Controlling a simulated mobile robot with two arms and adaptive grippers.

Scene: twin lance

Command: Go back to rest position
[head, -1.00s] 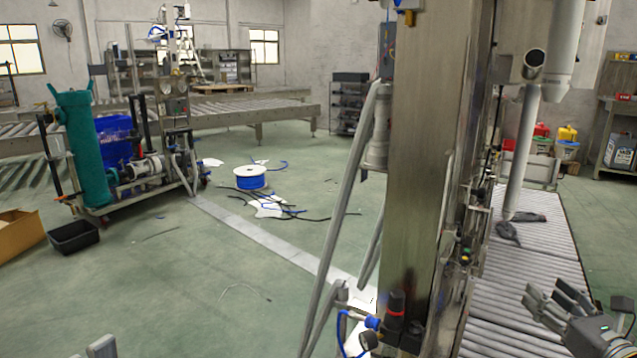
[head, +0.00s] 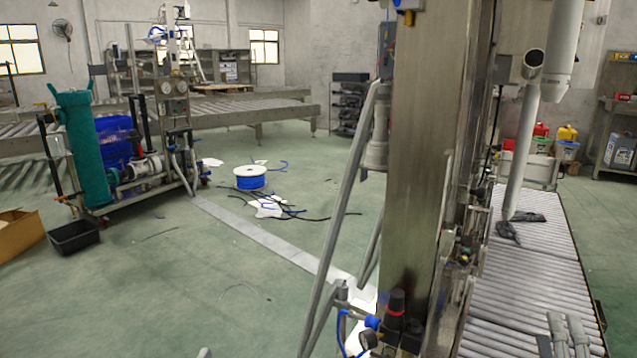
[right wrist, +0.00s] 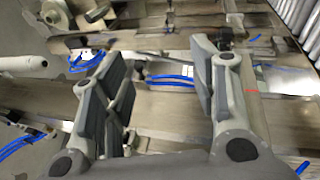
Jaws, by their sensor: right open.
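My right gripper (head: 565,330) shows at the bottom right of the head view, over the grey roller conveyor, with only its fingers in the picture. In the right wrist view its dark-padded fingers (right wrist: 160,80) stand wide apart with nothing between them. Steel machine parts and blue hoses (right wrist: 172,79) lie behind that gap. Only a small grey tip of my left gripper (head: 204,353) shows at the bottom edge of the head view. The rest of it is hidden below the picture.
A tall steel machine frame (head: 425,150) stands close in front, with the roller conveyor (head: 530,290) on its right. A blue cable spool (head: 250,178) and loose cables lie on the floor. A teal cylinder (head: 82,150) stands on a cart at left. Green floor between is mostly clear.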

